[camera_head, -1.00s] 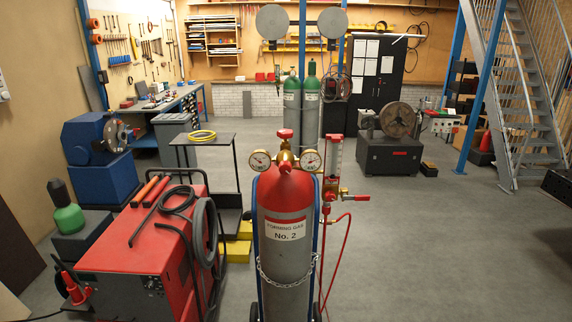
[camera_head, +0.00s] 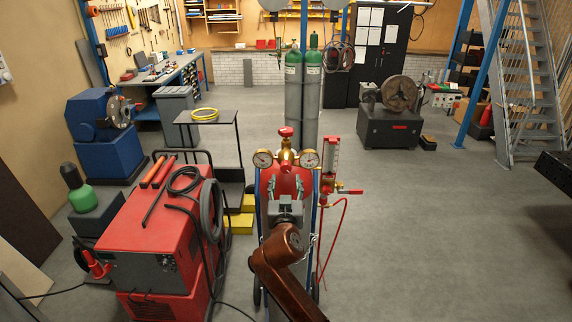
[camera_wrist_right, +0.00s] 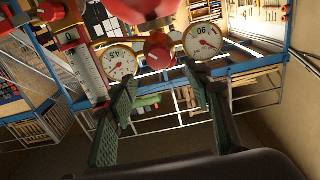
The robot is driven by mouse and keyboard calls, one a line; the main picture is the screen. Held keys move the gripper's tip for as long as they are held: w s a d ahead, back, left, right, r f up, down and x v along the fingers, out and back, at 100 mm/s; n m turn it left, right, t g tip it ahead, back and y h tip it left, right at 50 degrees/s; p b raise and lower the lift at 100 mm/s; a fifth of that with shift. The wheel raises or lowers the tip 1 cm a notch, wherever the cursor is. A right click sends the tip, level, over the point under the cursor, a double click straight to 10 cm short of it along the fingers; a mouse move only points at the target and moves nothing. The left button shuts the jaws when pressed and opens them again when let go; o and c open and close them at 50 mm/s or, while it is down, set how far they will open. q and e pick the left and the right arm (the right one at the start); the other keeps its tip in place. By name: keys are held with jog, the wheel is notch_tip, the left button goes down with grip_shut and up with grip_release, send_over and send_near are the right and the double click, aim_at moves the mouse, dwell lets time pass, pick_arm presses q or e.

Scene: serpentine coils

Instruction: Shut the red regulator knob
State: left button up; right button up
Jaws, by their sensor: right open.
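The red regulator knob (camera_wrist_right: 157,47) shows between two round gauges in the right wrist view, just beyond my fingertips. In the head view a red knob (camera_head: 286,132) tops the brass regulator (camera_head: 286,155); I cannot tell whether it is the same knob. My right gripper (camera_wrist_right: 162,75) is open and empty, its two fingers apart below the knob in the picture. In the head view the right gripper (camera_head: 287,205) is in front of the red-shouldered gas cylinder (camera_head: 268,180) and hides part of it. My left gripper is not in view.
A flowmeter with a red lever (camera_head: 350,192) and red hose is right of the cylinder. A red welding machine (camera_head: 150,230) with cables stands close on the left. Green-topped cylinders (camera_head: 313,70) stand behind. The floor on the right is clear.

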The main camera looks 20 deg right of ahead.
aim_at(286, 168)
jog(key=p+x, duration=0.2)
jog(key=x, duration=0.4)
jog(key=shift+w, duration=0.1)
jog(key=shift+w+d+f+p, duration=0.1)
jog(key=shift+w+d+p, duration=0.15)
jog(key=shift+w, duration=0.4)
jog(key=shift+c, duration=0.2)
jog(key=c, duration=1.1)
